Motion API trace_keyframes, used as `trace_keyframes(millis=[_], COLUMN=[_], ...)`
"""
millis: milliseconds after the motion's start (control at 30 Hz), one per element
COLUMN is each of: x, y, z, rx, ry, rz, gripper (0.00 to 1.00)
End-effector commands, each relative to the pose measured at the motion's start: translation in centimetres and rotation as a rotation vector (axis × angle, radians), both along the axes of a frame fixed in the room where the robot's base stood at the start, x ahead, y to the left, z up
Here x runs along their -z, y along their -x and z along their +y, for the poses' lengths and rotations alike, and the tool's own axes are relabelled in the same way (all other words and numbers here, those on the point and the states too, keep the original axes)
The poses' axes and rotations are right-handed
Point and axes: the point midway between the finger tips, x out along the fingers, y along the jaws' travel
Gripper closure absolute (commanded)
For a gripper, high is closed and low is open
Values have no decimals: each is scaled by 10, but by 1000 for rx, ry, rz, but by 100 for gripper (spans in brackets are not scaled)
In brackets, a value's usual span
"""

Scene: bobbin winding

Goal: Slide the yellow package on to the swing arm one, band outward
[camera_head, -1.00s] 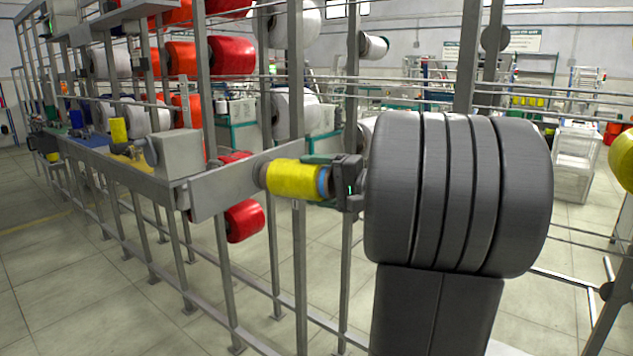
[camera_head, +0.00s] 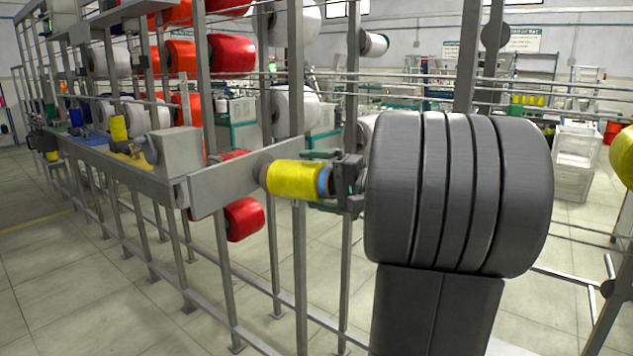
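The yellow package (camera_head: 291,179) lies roughly level at the end of the grey beam (camera_head: 225,184). Its blue band (camera_head: 324,182) is at the right end, facing my gripper and away from the beam. The left end of the package meets a grey round part (camera_head: 261,167) on the beam; the swing arm inside the package is hidden. My gripper (camera_head: 325,180) is at the banded end, with one green finger above the package and one below it. The fingers look spread clear of the package.
My large dark arm links cover the right middle of the view. Grey upright posts (camera_head: 300,265) stand close behind and below the package. Red spools (camera_head: 243,219) hang behind the beam. A grey box (camera_head: 176,152) and another yellow package (camera_head: 119,129) are farther along the beam.

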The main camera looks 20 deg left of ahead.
Motion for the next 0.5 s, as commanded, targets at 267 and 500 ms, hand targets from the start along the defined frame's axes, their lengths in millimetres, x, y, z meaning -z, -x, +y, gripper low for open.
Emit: trace_keyframes(millis=[267,500], x=[0,-3], y=[0,6], z=[-2,-30], rx=[0,5], ry=[1,0], rz=[1,0], gripper=[0,0])
